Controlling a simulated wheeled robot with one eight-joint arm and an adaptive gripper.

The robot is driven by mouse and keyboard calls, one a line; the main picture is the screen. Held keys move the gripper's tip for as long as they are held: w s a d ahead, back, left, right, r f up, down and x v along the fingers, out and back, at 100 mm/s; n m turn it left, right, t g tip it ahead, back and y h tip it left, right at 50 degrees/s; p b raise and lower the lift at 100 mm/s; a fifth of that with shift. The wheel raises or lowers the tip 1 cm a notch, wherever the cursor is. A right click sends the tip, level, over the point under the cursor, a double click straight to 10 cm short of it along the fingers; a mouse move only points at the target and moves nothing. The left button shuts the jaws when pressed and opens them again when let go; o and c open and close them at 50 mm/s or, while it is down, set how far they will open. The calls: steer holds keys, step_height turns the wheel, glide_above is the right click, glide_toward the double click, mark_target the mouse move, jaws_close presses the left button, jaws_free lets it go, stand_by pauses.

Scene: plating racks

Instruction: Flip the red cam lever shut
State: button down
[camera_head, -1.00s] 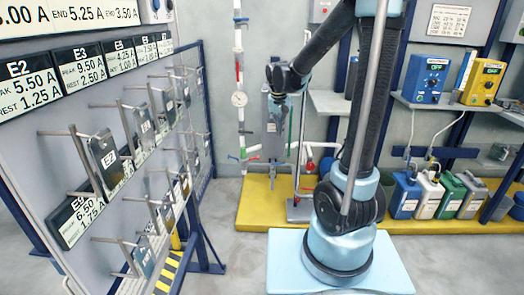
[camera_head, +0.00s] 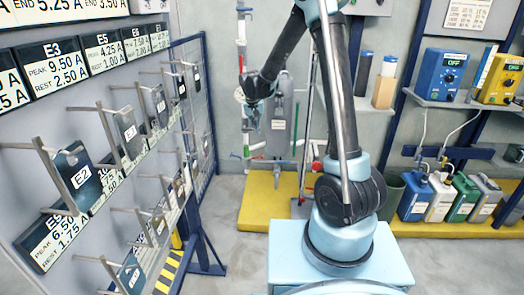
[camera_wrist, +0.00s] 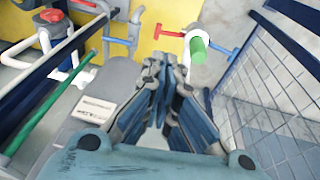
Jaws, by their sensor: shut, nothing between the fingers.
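Several red parts are in view, and I cannot tell for sure which is the cam lever. In the wrist view a red handle (camera_wrist: 174,33) sticks out left from a white pipe fitting with a green end, with a blue handle (camera_wrist: 220,51) opposite. A red knob (camera_wrist: 52,15) sits on pipework at the upper left. My gripper (camera_wrist: 164,72) is shut and empty, apart from the red handle in the picture. In the head view my gripper (camera_head: 252,118) is in front of the wall pipe and partly hides the fittings behind it.
A grey wall unit (camera_head: 279,125) stands just right of my gripper. The plate rack (camera_head: 120,160) fills the left, and its mesh end panel (camera_wrist: 270,115) is close on the right in the wrist view. A yellow platform (camera_head: 262,205) lies below.

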steer(key=shift+w+d, duration=0.1)
steer(key=shift+d, duration=0.2)
steer(key=x, duration=1.4)
steer(key=shift+d, duration=0.1)
steer(key=shift+a, duration=0.2)
